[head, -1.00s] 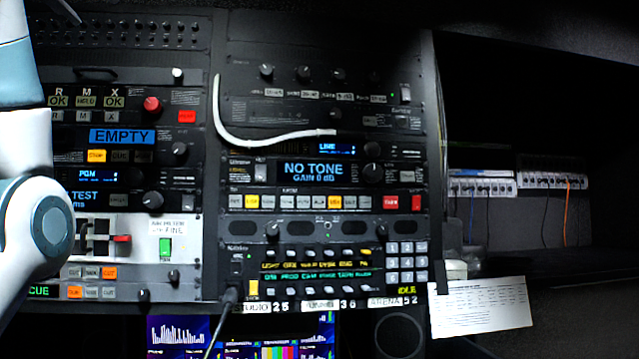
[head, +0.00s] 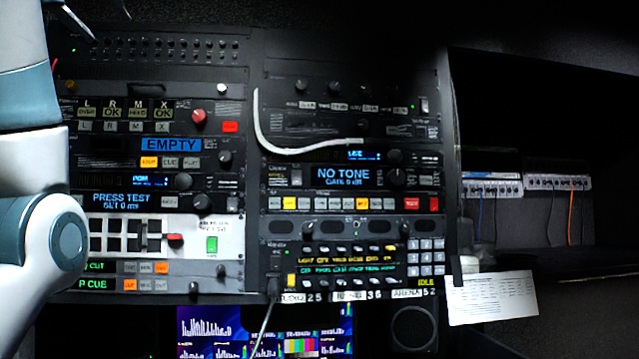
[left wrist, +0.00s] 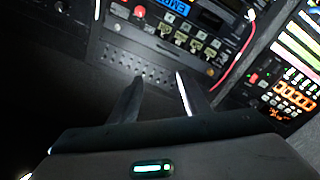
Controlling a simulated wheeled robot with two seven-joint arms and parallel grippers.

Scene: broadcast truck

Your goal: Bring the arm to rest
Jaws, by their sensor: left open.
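My left arm (head: 28,95), white and teal, stands upright along the left edge of the head view and covers the left part of the equipment rack. Its gripper is at the top left there, dark and partly cut off by the frame. In the left wrist view the left gripper (left wrist: 156,98) has its two dark fingers apart with nothing between them. Beyond the fingers is the rack's face (left wrist: 150,65), and no contact with it shows. My right arm and gripper are not in view.
The rack has knobs, switches, an EMPTY display (head: 171,145) and a NO TONE display (head: 343,175). A white cable (head: 270,140) curves across its front. A paper sheet (head: 492,298) sticks out at right, near a dark recess with patch strips (head: 557,182).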

